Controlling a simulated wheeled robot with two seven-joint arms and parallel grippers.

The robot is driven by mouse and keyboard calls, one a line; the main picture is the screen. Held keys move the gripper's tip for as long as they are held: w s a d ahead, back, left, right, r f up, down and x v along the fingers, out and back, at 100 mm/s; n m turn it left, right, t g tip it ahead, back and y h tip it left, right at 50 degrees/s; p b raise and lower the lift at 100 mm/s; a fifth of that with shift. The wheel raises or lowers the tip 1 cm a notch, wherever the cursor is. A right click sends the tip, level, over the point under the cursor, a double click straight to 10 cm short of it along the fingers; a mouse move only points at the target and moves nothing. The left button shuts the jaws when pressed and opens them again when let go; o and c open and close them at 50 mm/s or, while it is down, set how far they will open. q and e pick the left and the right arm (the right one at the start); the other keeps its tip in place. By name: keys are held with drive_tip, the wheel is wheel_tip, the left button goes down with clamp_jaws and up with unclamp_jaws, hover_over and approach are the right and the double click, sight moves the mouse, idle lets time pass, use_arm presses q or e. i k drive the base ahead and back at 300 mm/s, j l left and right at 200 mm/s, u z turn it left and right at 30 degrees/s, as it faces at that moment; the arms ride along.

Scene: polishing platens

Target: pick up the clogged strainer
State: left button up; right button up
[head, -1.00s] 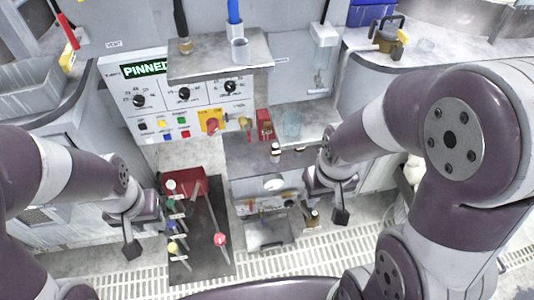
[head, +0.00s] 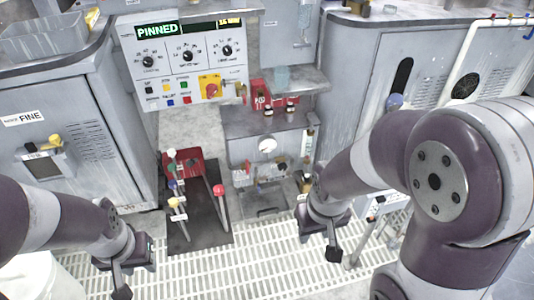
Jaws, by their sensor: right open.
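I cannot clearly make out a strainer. The nearest candidate area is the open recess (head: 242,152) under the grey shelf at the centre, with a pale round part (head: 267,145) and small cluttered items inside, too small to name. A low tray or drain (head: 265,202) lies on the floor below it. My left gripper (head: 121,284) hangs at the lower left, left of the dark mat and clear of objects; its jaw gap does not show. My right gripper (head: 333,248) is open and empty over the floor grating, right of the recess.
A dark mat (head: 207,243) carries a red block (head: 183,162) and levers with coloured knobs. A control panel (head: 188,60) reads PINNED. Small bottles stand on the grey shelf (head: 245,122). Grey cabinets flank both sides. The floor grating (head: 285,262) in front is mostly free.

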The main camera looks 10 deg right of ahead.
sight(306, 179)
drive_tip(key=z, duration=0.85)
drive_tip(key=i+j+z, duration=0.1)
drive_tip(key=z, duration=0.4)
drive_tip(key=i+j+z, duration=0.15)
drive_tip(key=z, duration=0.35)
drive_tip(key=i+j+z, duration=0.1)
drive_tip(key=j, duration=0.2)
drive_tip(key=i+j+z, duration=0.1)
drive_tip(key=j, duration=0.25)
drive_tip(key=i+j, duration=0.25)
drive_tip(key=i+j+z, duration=0.15)
drive_tip(key=j, duration=0.25)
drive_tip(key=i+j+z, duration=0.1)
drive_tip(key=j, duration=0.25)
